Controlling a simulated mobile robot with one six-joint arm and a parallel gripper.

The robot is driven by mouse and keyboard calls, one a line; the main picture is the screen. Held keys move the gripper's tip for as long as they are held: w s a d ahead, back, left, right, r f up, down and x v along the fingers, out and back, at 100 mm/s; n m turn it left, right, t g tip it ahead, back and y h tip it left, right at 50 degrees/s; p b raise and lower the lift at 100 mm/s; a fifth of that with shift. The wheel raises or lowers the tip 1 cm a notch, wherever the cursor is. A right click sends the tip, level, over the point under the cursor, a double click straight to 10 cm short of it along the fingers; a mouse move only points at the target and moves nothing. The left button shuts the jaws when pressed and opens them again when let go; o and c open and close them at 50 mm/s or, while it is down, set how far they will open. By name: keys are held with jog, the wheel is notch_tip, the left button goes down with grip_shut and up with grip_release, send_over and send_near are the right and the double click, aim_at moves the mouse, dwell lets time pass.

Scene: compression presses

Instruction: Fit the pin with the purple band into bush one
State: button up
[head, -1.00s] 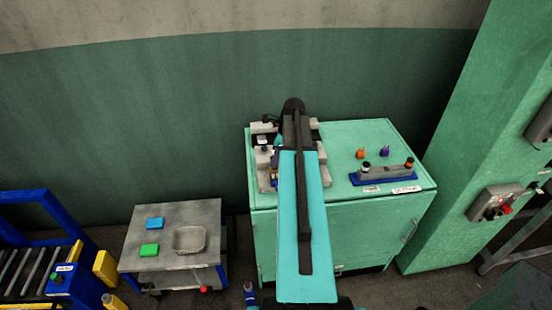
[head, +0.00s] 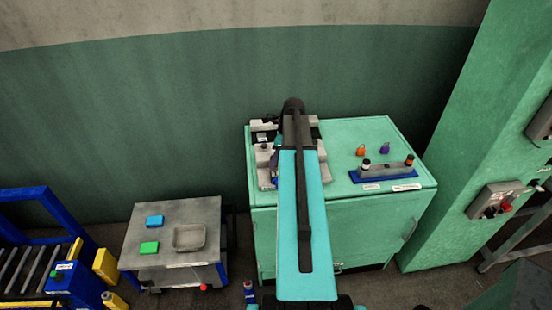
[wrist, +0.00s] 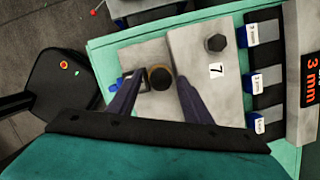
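In the wrist view, my gripper (wrist: 161,84) has its two dark purple fingers apart, one on each side of a round dark-topped thing with a bronze-brown ring (wrist: 160,77). It is set at a grey plate; I cannot tell whether it is a bush alone or one with a pin in it. No purple band shows on it. In the head view, my arm hides most of the grey fixture (head: 264,173) on the green cabinet. A small purple piece (head: 384,148) stands at the back right of the cabinet top, too small to identify.
An orange piece (head: 361,150) stands beside the purple one. In front is a blue-based grey holder (head: 383,175) with dark-topped pieces. The wrist view shows a dark bolt-like post (wrist: 216,43), a "7" label and blue tags (wrist: 260,78). A trolley (head: 190,216) stands left.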

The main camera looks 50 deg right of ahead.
jog(key=shift+r, duration=0.1)
jog(key=b+v, duration=0.4)
jog(key=v, duration=0.9)
jog(key=shift+r, duration=0.3)
jog(key=shift+d, duration=0.1)
dwell(1.0)
